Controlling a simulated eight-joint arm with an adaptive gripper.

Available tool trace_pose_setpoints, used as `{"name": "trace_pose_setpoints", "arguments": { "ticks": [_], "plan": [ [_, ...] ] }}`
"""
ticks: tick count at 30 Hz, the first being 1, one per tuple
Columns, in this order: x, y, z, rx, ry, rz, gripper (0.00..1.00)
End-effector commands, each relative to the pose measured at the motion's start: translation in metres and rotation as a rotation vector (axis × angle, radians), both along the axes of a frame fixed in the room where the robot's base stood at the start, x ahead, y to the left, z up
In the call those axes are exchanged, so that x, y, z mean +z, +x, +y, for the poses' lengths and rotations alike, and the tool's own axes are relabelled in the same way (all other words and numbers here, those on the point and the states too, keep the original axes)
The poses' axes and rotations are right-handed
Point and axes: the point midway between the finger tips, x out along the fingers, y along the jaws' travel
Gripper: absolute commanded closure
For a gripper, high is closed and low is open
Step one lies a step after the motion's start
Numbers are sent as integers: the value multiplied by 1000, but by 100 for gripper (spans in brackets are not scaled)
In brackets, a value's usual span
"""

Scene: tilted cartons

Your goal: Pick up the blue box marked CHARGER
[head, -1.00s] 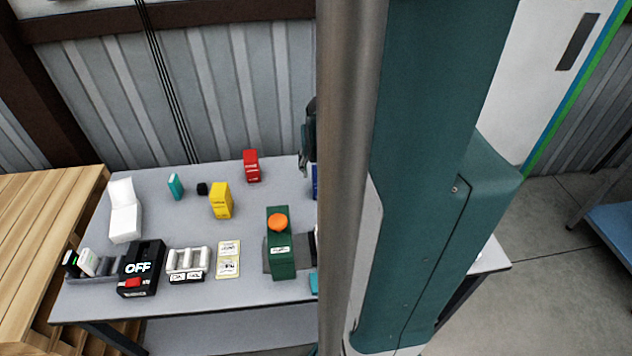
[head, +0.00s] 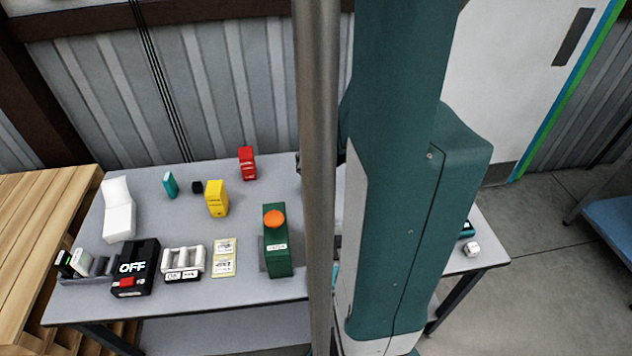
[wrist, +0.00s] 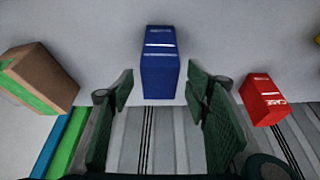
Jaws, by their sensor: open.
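The blue box (wrist: 160,68) stands in the wrist view just past the fingertips, lined up with the gap between them. It has white bands and marks on it, too small to read. My gripper (wrist: 160,84) is open, with one green padded finger on each side of the gap and nothing held. I cannot tell how far the fingertips are from the box in depth. In the head view the blue box is hidden behind my column and arm.
A red box (wrist: 265,100) stands right of my gripper in the wrist view; a brown and green box (wrist: 40,78) is at left. In the head view, a yellow box (head: 217,198), a green box with an orange button (head: 277,245) and a black OFF box (head: 135,268) stand on the table.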

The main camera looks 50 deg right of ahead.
Motion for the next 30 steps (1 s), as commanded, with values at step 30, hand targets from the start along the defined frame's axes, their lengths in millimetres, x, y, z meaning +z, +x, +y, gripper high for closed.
{"name": "trace_pose_setpoints", "arguments": {
  "ticks": [30],
  "plan": [
    [-22, 6, -7, 0, 0, 0, 63]
  ]
}}
